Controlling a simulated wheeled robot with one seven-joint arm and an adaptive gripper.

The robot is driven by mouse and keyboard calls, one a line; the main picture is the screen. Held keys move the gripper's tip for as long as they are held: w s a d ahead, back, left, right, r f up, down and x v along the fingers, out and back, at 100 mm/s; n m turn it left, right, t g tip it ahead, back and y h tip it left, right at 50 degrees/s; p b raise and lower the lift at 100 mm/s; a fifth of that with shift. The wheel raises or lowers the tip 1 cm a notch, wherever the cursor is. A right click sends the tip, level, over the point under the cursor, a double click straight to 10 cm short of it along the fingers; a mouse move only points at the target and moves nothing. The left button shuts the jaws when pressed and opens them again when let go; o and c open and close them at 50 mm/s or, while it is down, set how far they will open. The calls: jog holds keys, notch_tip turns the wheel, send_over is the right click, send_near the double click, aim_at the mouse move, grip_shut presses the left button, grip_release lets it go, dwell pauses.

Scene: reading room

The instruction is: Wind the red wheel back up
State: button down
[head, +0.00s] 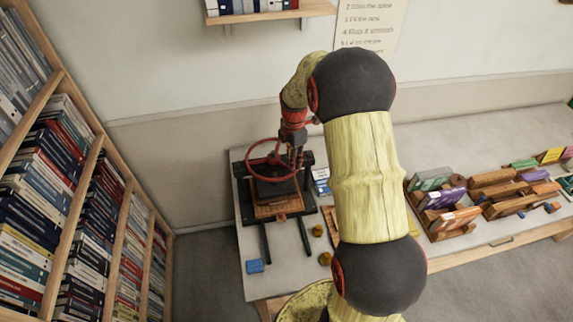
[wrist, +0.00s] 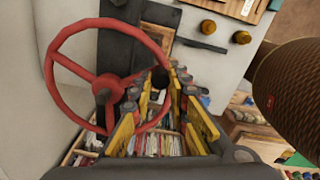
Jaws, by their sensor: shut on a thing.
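The red wheel (head: 249,154) sits level on top of a black press (head: 240,184) at the left end of the table. In the wrist view the wheel (wrist: 106,83) shows its spokes, hub and most of its rim. My gripper (head: 297,152) reaches down from above to the right, far side of the rim. In the wrist view its yellow and grey fingers (wrist: 160,90) are closed in at the rim's right side, by a dark knob (wrist: 160,77). The gripper is shut on the wheel there; the fingers hide the exact contact.
Two dark rails (head: 305,236) run forward from the press. Wooden racks of coloured books (head: 455,222) fill the table's right. A tall bookcase (head: 103,190) stands left; a wall is behind.

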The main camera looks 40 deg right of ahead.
jog(key=shift+w+d+n, duration=0.4)
jog(key=shift+d+n, duration=0.35)
jog(key=shift+n, duration=0.25)
jog(key=shift+w+d+n, duration=0.35)
jog(key=shift+d+n, duration=0.35)
jog(key=shift+n, duration=0.3)
jog(key=shift+w+d+n, duration=0.4)
jog(key=shift+d+n, duration=0.35)
jog(key=shift+n, duration=0.25)
jog(key=c, duration=1.7)
grip_release()
notch_tip(320, 180, up, 12)
jog(key=shift+r, duration=0.1)
